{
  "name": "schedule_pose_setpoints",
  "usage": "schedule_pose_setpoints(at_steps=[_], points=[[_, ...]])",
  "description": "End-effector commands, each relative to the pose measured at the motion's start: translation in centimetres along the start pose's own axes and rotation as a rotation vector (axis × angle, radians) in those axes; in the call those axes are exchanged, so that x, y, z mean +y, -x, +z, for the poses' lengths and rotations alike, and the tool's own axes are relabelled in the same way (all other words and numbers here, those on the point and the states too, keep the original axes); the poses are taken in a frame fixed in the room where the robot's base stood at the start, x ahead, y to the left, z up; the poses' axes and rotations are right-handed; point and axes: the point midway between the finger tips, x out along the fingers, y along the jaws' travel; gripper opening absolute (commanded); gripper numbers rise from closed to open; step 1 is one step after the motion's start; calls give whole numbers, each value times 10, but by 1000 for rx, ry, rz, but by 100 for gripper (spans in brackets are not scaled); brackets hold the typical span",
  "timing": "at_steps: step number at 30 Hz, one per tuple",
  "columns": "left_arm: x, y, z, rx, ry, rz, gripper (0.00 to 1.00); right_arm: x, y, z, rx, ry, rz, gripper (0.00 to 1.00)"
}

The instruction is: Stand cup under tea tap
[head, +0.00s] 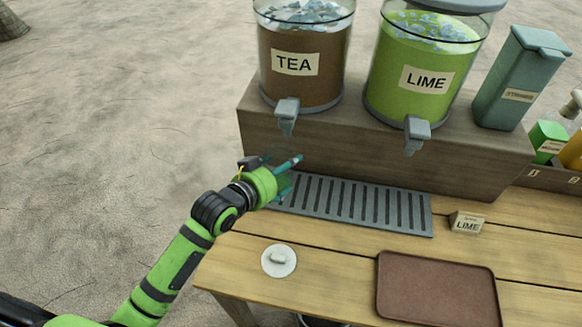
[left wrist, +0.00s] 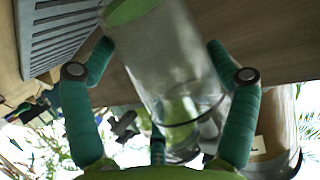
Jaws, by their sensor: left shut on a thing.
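The tea dispenser (head: 303,55) stands on a wooden riser, with its grey tap (head: 287,114) on the front. My left gripper (head: 290,172) is below and slightly in front of this tap, by the left end of the slotted drip tray (head: 350,205). In the left wrist view its teal fingers (left wrist: 160,75) are shut around a clear cup (left wrist: 165,50). In the head view the cup is mostly hidden by the gripper. I cannot tell whether the cup touches the tray. My right gripper is not in view.
The lime dispenser (head: 422,75) stands right of the tea one, its tap (head: 417,133) over the tray's right part. A LIME card (head: 467,222), a brown tray (head: 437,289) and a white disc (head: 279,261) are on the table. A teal straw box (head: 520,80) stands at right.

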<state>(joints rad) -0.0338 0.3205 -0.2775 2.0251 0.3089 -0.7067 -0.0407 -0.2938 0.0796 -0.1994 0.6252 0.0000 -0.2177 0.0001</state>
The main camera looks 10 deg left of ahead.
Motion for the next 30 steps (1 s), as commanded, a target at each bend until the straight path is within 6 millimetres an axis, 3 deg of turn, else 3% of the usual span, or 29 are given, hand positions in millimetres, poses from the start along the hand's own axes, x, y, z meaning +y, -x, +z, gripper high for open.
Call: schedule_pose_setpoints(at_steps=[3,6,16,29,30], points=[[0,-22,-10,1,2,0,49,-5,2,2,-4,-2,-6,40],[0,-31,-13,1,1,1,49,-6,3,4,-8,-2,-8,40],[1,-46,18,-3,0,-1,49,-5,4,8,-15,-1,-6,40],[1,-48,24,-1,0,-1,49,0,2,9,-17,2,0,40],[1,-48,23,-1,0,-1,98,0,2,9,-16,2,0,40]])
